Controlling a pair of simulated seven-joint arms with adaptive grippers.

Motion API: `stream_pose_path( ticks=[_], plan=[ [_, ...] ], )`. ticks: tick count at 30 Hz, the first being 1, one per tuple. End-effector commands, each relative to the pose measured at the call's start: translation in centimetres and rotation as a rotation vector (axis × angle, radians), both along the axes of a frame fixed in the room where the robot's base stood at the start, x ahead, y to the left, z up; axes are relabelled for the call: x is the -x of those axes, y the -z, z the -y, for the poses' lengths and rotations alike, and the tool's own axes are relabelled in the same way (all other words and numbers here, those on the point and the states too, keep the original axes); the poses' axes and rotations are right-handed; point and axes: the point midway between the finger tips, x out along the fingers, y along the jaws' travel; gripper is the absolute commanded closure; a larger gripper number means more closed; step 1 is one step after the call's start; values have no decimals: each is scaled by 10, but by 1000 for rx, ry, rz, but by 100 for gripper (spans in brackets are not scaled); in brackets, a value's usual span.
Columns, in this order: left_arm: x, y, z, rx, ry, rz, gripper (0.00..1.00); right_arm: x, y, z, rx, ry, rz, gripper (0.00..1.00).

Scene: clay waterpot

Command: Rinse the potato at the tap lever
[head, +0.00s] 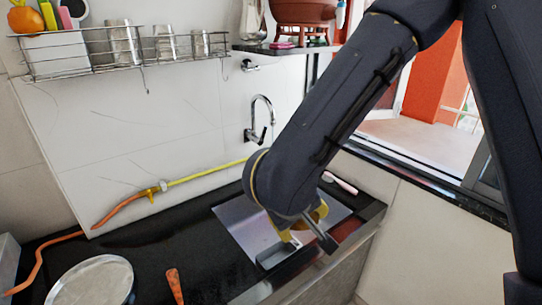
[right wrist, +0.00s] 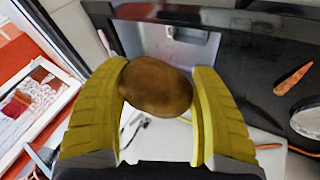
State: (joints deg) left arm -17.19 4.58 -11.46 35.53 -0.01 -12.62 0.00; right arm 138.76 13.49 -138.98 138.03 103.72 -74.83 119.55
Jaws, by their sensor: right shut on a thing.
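The brown potato (right wrist: 157,87) sits between the two yellow fingers of my right gripper (right wrist: 158,88), which is shut on it. The sink also shows beyond the potato in the right wrist view (right wrist: 178,45). The curved chrome tap (head: 264,100) is on the white wall behind the sink, with its lever (head: 258,136) at its base. My left gripper is in neither view.
An orange carrot (head: 174,285) and a round plate (head: 92,282) lie on the black counter (head: 150,245). A yellow and orange hose (head: 190,178) runs along the wall. A wire rack (head: 130,55) with cups hangs above. A window opening is at the right.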

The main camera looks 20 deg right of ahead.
Motion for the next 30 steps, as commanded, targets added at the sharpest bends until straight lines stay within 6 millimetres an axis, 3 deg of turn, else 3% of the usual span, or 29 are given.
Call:
stream_pose_path(
  ticks=[7, 30],
  plan=[
    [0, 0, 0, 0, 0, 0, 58, 4, -5, -2, 0, -2, 1, 70],
    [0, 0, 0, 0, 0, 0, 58, 47, -39, -12, 0, -1, 1, 70]
  ],
)
